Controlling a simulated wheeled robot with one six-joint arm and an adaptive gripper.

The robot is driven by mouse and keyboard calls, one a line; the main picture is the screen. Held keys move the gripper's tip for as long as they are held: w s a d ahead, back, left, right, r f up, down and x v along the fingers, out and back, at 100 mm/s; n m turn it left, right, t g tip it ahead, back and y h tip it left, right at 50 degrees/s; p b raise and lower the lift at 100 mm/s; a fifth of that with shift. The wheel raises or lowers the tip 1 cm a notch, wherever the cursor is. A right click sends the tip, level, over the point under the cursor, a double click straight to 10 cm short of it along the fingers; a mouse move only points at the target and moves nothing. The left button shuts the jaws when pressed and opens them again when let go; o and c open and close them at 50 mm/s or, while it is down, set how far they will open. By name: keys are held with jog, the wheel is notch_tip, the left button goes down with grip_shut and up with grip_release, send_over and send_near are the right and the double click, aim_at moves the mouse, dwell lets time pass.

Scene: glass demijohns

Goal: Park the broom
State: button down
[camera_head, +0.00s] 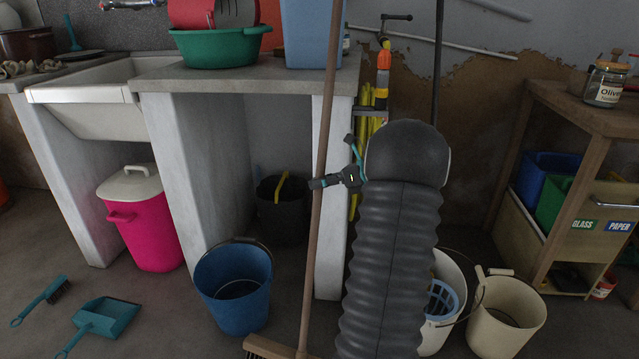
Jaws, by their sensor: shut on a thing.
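The broom has a long brown wooden handle (324,110) and stands nearly upright, leaning slightly, in front of the counter. Its head (268,348) is at the bottom edge of the view, partly cut off. My gripper (319,183) is shut on the handle about halfway up the visible length. My dark ribbed arm covers the area right of the broom. A wall bracket (396,17) shows behind, above an orange and yellow tool. A dark upright pole (438,60) stands behind my arm. The handle's top is out of view.
A blue bucket (233,290) stands left of the broom. Cream buckets (507,310) stand right of my arm. A counter (240,80) with basins is behind. A dustpan (105,318) and brush lie at left. A wooden shelf (560,110) stands at right.

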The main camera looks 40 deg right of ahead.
jog(key=shift+f, duration=0.55)
jog(key=shift+w+d+f, duration=0.3)
jog(key=shift+w+d, duration=0.1)
jog(key=shift+d, duration=0.35)
jog(key=shift+w+d+f, duration=0.25)
jog(key=shift+w+d, duration=0.15)
jog(key=shift+d, duration=0.35)
jog(key=c, duration=0.9)
grip_release()
jog(key=shift+w, duration=0.1)
jog(key=v, duration=1.2)
jog(key=shift+d+r, duration=0.1)
jog(key=shift+d, duration=0.15)
